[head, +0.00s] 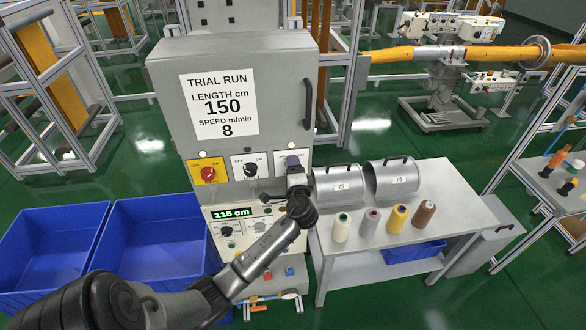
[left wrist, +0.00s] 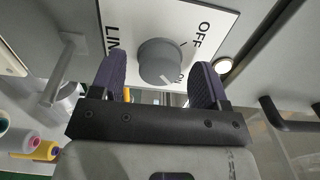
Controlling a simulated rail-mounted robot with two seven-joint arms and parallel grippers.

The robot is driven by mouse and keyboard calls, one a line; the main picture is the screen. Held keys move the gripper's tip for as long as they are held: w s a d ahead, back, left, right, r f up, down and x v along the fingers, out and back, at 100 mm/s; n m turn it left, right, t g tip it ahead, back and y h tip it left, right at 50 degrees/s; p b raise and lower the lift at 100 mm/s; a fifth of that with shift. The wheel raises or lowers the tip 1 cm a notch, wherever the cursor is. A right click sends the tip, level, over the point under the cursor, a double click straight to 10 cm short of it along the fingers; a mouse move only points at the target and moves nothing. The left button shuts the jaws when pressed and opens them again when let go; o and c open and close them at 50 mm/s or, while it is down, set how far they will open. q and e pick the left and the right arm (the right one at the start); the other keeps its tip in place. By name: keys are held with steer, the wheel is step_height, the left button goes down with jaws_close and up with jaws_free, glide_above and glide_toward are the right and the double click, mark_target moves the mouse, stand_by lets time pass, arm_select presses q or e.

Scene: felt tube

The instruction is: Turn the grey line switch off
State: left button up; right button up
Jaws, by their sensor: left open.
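The grey line switch (left wrist: 160,62) is a round grey knob on a white plate (left wrist: 205,15) in the left wrist view. The plate reads OFF and a partly hidden word starting LIN. The knob's white mark points to the lower right, toward a partly covered label and away from OFF. My left gripper (left wrist: 158,70) is open, with one purple finger on each side of the knob; I cannot tell whether they touch it. My right gripper is not in view.
The grey cabinet (head: 300,65) also carries a red knob (head: 208,173) on yellow and a dark knob (head: 250,169) on white. A green display (head: 231,212) sits below. A table (head: 455,195) with metal cans (head: 338,185) and thread cones (head: 397,219) stands right; blue bins (head: 160,240) stand left.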

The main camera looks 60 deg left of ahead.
arm_select(q)
steer(key=shift+a, duration=0.15)
steer(key=c, duration=0.9)
steer(key=shift+f+n+b, duration=0.15)
steer(key=shift+n+b, duration=0.15)
steer(key=shift+b, duration=0.25)
steer(key=n+b, duration=1.1)
steer(key=b, duration=0.1)
steer(key=shift+f+b, duration=0.1)
steer(key=shift+b, duration=0.2)
steer(key=n+b, duration=0.3)
steer(key=n, duration=0.1)
steer(key=shift+r+n+b, duration=0.25)
steer(key=shift+n+b, duration=0.6)
steer(key=shift+n, duration=0.25)
steer(key=o, duration=0.9)
